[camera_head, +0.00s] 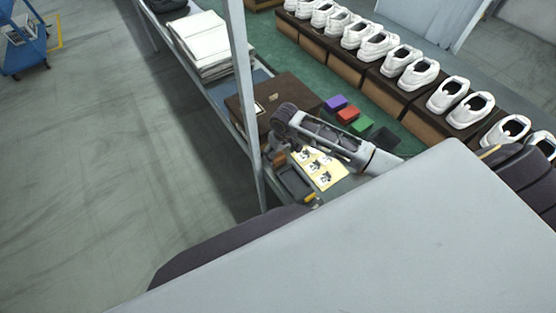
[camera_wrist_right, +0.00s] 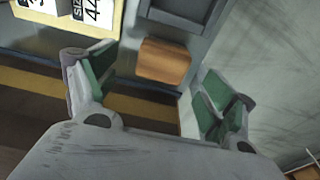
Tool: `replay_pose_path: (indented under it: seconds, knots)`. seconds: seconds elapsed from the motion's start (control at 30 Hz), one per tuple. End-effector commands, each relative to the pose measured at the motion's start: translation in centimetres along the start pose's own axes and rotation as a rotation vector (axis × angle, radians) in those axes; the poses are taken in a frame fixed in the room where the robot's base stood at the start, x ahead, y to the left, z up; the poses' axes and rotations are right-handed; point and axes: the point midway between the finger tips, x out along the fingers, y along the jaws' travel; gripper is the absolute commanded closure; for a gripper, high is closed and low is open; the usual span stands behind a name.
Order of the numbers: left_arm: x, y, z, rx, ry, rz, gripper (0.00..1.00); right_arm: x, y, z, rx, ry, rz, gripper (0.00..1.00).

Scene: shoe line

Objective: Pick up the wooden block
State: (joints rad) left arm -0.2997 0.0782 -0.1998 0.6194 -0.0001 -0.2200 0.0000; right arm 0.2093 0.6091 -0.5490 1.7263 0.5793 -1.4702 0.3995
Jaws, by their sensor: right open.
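The wooden block (camera_wrist_right: 164,61) is a small orange-brown piece in the upper middle of the right wrist view, between the sight lines of my two fingers. My right gripper (camera_wrist_right: 156,76) is open, with green pads on both fingers, and nothing is held in it. The block appears beyond the fingertips; the exact gap cannot be told. In the head view my right gripper (camera_head: 276,148) hangs down by the bench edge, near the brown box, and I cannot clearly make out the block there. My left gripper is not in view.
A dark grey tray (camera_head: 296,183) and a yellow card sheet (camera_head: 328,170) lie beside the right gripper. A brown box (camera_head: 290,92) stands behind it. A grey upright post (camera_head: 243,80) is close on the left. White shoes (camera_head: 375,46) line the back.

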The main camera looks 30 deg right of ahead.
Motion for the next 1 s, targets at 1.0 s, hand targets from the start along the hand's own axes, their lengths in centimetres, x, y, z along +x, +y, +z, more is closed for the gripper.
replay_pose_path:
  seconds: [1.0]
  knots:
    - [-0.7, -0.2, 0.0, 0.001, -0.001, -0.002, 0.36, 5.2, -0.3, 0.1, 0.0, 0.001, 0.002, 0.16]
